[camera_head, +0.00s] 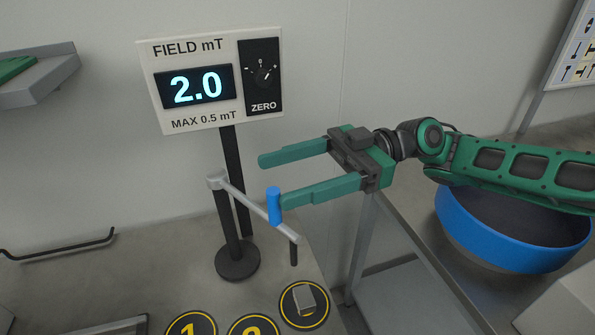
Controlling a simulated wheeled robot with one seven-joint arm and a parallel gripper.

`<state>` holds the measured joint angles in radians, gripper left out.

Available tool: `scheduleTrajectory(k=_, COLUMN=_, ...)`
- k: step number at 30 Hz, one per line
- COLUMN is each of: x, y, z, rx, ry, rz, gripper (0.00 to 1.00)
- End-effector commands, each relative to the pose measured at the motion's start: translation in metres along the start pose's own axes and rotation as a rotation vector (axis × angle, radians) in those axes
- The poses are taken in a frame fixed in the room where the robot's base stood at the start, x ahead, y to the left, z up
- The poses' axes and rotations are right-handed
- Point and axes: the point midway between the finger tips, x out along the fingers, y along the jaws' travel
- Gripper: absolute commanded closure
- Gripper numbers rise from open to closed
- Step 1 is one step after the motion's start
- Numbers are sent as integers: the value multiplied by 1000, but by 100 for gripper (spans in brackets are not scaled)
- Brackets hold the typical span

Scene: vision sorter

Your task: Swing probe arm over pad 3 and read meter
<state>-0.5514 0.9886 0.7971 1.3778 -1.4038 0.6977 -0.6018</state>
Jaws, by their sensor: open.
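The meter (195,88) reads 2.0 on its lit display, under "FIELD mT" and above "MAX 0.5 mT". The probe arm (245,205) is a grey bar on a dark post with a blue upright handle (274,206) and a dark probe tip (294,254) hanging at its end. In the picture the tip is just above the rightmost pad (290,319), whose number is hidden by a grey block (305,299). My gripper (272,180) is open and empty. Its lower finger ends at the handle; I cannot tell whether they touch.
Pad 1 (190,328) and pad 2 (253,330) are cut off at the bottom edge. A ZERO knob (264,75) sits on the meter. A blue-rimmed bin (480,239) stands right, under my arm. A grey shelf (55,82) is upper left.

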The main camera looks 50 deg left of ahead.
Motion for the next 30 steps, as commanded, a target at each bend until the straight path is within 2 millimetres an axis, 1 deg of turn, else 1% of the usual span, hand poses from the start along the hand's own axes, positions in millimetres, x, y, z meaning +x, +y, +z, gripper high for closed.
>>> scheduleTrajectory(k=1, x=-1, y=5, z=-1, rx=4, ry=2, rz=11, gripper=50)
scheduleTrajectory(k=3, x=-2, y=6, z=-1, rx=4, ry=2, rz=10, gripper=49)
scheduleTrajectory(k=16, x=-2, y=6, z=-1, rx=4, ry=2, rz=9, gripper=49)
scheduleTrajectory(k=20, x=-6, y=6, z=-1, rx=4, ry=3, rz=10, gripper=50)
scheduleTrajectory(k=23, x=-16, y=6, z=-1, rx=2, ry=5, rz=11, gripper=57)
scheduleTrajectory(k=24, x=-23, y=6, z=-1, rx=3, ry=4, rz=12, gripper=66)
scheduleTrajectory(k=26, x=-34, y=6, z=0, rx=2, ry=5, rz=13, gripper=66)
scheduleTrajectory(k=30, x=-64, y=5, z=0, rx=2, ry=7, rz=11, gripper=66)
